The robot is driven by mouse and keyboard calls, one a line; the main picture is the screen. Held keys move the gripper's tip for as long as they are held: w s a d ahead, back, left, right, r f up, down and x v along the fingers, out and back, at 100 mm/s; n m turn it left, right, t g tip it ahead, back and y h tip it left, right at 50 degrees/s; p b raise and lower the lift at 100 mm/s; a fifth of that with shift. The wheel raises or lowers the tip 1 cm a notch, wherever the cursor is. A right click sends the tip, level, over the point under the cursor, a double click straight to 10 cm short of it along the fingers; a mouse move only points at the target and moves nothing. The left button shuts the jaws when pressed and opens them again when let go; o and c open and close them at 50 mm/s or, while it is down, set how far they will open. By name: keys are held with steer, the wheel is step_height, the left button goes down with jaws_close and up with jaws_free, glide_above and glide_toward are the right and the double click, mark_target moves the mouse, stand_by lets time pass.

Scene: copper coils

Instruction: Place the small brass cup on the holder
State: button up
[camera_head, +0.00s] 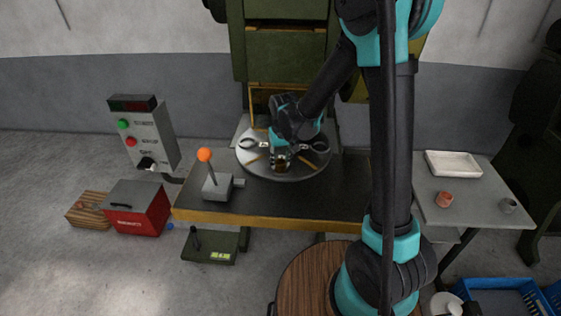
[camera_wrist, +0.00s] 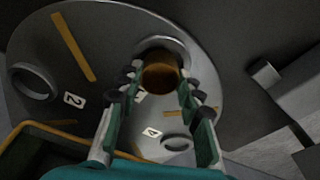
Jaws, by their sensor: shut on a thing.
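A small brass cup (camera_wrist: 160,78) is between the fingers of my gripper (camera_wrist: 157,92), which is shut on it. The cup and gripper are over the near part of a round metal disc (camera_wrist: 50,45), at a ring-shaped holder (camera_wrist: 165,42) whose pale rim shows behind the cup. I cannot tell whether the cup is seated in this ring or just above it. Other ring holders (camera_wrist: 36,82) (camera_wrist: 177,143) on the disc look empty. In the head view the cup (camera_head: 281,165) shows small beneath my gripper (camera_head: 281,157), near the front of the disc (camera_head: 255,168).
A lever with an orange knob (camera_head: 204,155) stands left of the disc on the dark table (camera_head: 290,200). A green press (camera_head: 285,55) rises behind. At right, a side table (camera_head: 470,205) carries a white tray (camera_head: 453,164), a copper-coloured cup (camera_head: 444,199) and a grey cup (camera_head: 508,205).

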mark_target(282, 172)
steer(key=shift+f, duration=0.15)
steer(key=o, duration=1.1)
step_height(282, 172, up, 12)
steer(key=s, duration=0.2)
steer(key=s+d+f+m+t, duration=0.1)
steer(key=s+d+f, duration=0.1)
steer(key=s+d, duration=0.3)
steer(key=s+d+f+m, duration=0.1)
steer(key=s+d+f, duration=0.2)
steer(key=s+d, duration=0.3)
steer(key=s+d+f+m+t, duration=0.1)
steer(key=s+d, duration=0.5)
steer(key=d, duration=0.6)
steer(key=shift+d+f+m+t+h, duration=0.15)
steer(key=shift+f+m, duration=0.15)
steer(key=shift+f, duration=0.15)
steer(key=shift+d+f+m+t+h, duration=0.15)
steer(key=shift+f+m, duration=0.15)
steer(key=shift+f, duration=0.1)
